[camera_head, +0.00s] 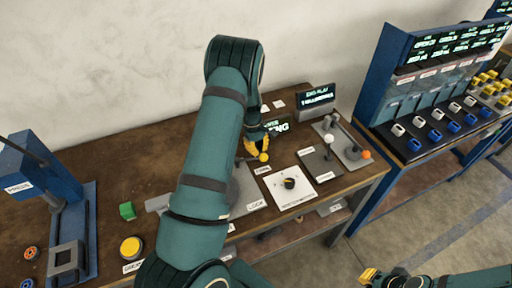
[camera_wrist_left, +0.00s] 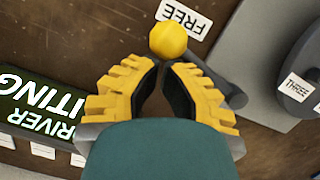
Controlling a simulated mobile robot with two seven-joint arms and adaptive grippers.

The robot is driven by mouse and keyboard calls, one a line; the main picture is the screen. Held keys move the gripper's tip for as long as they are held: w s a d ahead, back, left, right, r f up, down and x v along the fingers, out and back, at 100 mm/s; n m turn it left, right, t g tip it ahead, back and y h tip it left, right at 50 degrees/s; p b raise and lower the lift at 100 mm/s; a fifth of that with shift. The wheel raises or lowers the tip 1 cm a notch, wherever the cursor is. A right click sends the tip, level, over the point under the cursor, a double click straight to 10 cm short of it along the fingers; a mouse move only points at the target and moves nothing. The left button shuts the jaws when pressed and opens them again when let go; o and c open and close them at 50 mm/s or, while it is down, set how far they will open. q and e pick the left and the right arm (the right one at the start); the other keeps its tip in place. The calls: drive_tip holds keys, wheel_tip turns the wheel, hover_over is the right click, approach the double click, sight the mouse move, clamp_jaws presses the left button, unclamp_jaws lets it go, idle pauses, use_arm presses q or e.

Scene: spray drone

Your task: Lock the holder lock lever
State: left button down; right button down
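The lock lever's yellow ball knob (camera_head: 264,157) is beside the FREE label (camera_head: 262,170). In the left wrist view the knob (camera_wrist_left: 168,40) lies just beyond my left fingertips, and a dark grey rod (camera_wrist_left: 218,76) runs from near it past the right finger. The FREE label (camera_wrist_left: 184,19) is next to the knob. My left gripper (camera_wrist_left: 161,68) has its yellow fingertips nearly together, with nothing seen between them; contact with the knob is unclear. The LOCK label (camera_head: 257,205) is nearer the front. My right gripper (camera_head: 369,275) is low at the right; its fingers are unclear.
A white dial panel (camera_head: 291,187) and a grey plate with an orange-knobbed lever (camera_head: 365,154) stand to the right. A green display sign (camera_wrist_left: 40,115) is close to my left gripper.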

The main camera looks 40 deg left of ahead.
use_arm(q)
drive_tip(key=d+m, duration=0.1)
drive_tip(key=s+d+m, duration=0.1)
drive_tip(key=shift+m+g, duration=0.4)
drive_tip(key=s+d+m, duration=0.2)
drive_tip(key=m, duration=0.1)
drive_tip(key=shift+m+g+y+b, duration=0.3)
drive_tip(key=shift+y, duration=0.1)
drive_tip(key=s+m, duration=0.1)
drive_tip(key=s+d+m, duration=0.1)
drive_tip(key=m, duration=0.1)
drive_tip(key=shift+s+d+y, duration=0.1)
drive_tip(key=shift+d+y, duration=0.05)
drive_tip(key=shift+y, duration=0.15)
drive_tip(key=shift+s+d+m+g+y, duration=0.1)
drive_tip(key=shift+s+m+g+y, duration=0.1)
drive_tip(key=shift+s+m, duration=0.5)
drive_tip(key=shift+s+d+m+g+y, duration=0.15)
drive_tip(key=shift+s+m, duration=0.25)
drive_tip(key=shift+m, duration=0.6)
drive_tip(key=v, duration=1.2)
drive_tip(key=shift+a, duration=0.1)
